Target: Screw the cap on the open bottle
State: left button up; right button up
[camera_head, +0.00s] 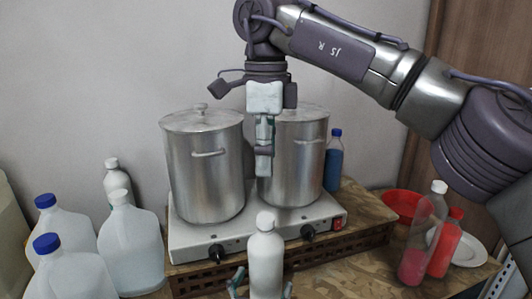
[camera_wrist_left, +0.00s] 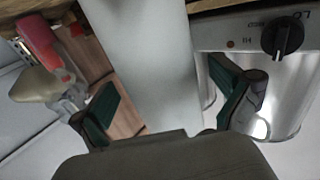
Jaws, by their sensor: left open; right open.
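A white bottle (camera_head: 265,262) stands upright at the front middle in the head view. Its top is white; I cannot tell whether that is a cap or a bare neck. My left gripper (camera_head: 262,288) is open around its lower part, one finger on each side. In the left wrist view the pale bottle body (camera_wrist_left: 150,65) lies between the green finger pads of the left gripper (camera_wrist_left: 168,105), with gaps visible. My right gripper (camera_head: 264,172) is open and points down, above and behind the bottle. It is seen edge-on, with no cap discernible in it.
Two steel pots (camera_head: 205,165) stand on a white hotplate (camera_head: 190,237) behind the bottle. Milky jugs (camera_head: 132,245) crowd the left. A blue bottle (camera_head: 333,165) stands behind right. A pink-filled bottle (camera_head: 415,260), a red bottle (camera_head: 445,248) and a red bowl (camera_head: 400,203) are at right.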

pick_arm(q)
jog(key=v, duration=1.1)
jog(key=shift+s, duration=0.1)
